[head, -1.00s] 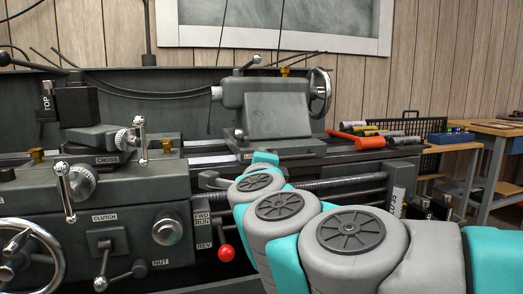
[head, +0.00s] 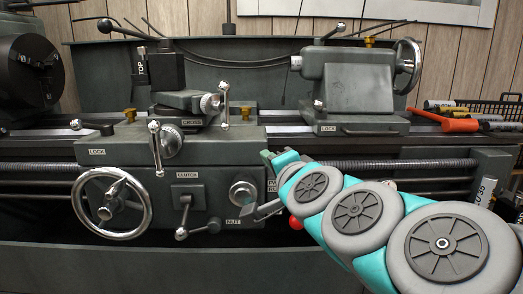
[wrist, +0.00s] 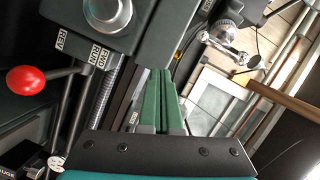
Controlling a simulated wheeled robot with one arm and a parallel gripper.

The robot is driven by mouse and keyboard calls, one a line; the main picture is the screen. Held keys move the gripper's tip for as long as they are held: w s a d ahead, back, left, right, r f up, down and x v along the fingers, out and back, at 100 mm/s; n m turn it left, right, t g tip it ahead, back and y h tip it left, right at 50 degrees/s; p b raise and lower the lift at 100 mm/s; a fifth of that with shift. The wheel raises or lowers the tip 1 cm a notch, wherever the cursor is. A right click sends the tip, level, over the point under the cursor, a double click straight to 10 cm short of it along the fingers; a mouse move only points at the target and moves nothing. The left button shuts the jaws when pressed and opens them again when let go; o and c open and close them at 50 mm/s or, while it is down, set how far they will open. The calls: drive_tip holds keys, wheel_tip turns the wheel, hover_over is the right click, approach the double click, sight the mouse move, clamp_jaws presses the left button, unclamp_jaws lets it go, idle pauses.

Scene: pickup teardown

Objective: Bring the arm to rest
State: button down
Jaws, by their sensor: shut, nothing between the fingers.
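My gripper (wrist: 160,76) shows in the wrist view as two green fingers lying side by side, shut with nothing between them. It points toward the dark grey lathe (head: 345,90), close to the control with the FWD/RUN/REV labels. In the head view my grey and teal arm reaches from the lower right toward the lathe's middle. The arm is stretched out in front of the lathe.
A lever's red knob (wrist: 26,80) is left of my fingers; my arm partly covers it in the head view (head: 295,222). The carriage handwheel (head: 112,202) and clutch lever (head: 184,215) stick out at left. An orange-red tool (head: 445,122) lies at the right.

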drive_tip(key=s+f+n+g, duration=0.4)
drive_tip(key=s+f+g, duration=0.15)
drive_tip(key=f, duration=0.55)
drive_tip(key=s+f+n+g, duration=0.4)
drive_tip(key=s+f+n, duration=0.15)
drive_tip(key=f, duration=0.55)
drive_tip(key=s+d+f+g+h, duration=0.1)
drive_tip(key=s+d+f+g, duration=0.1)
drive_tip(key=s, duration=0.4)
drive_tip(key=s+d+f+n+g+h, duration=0.1)
drive_tip(key=s+d+f+g+h, duration=0.1)
drive_tip(key=s+d, duration=0.4)
drive_tip(key=s+d+f+g+h, duration=0.1)
drive_tip(key=s+d+f+g, duration=0.3)
drive_tip(key=s, duration=0.3)
drive_tip(key=shift+d+f+h, duration=0.2)
drive_tip(key=shift+f+h, duration=0.1)
drive_tip(key=shift+f, duration=0.25)
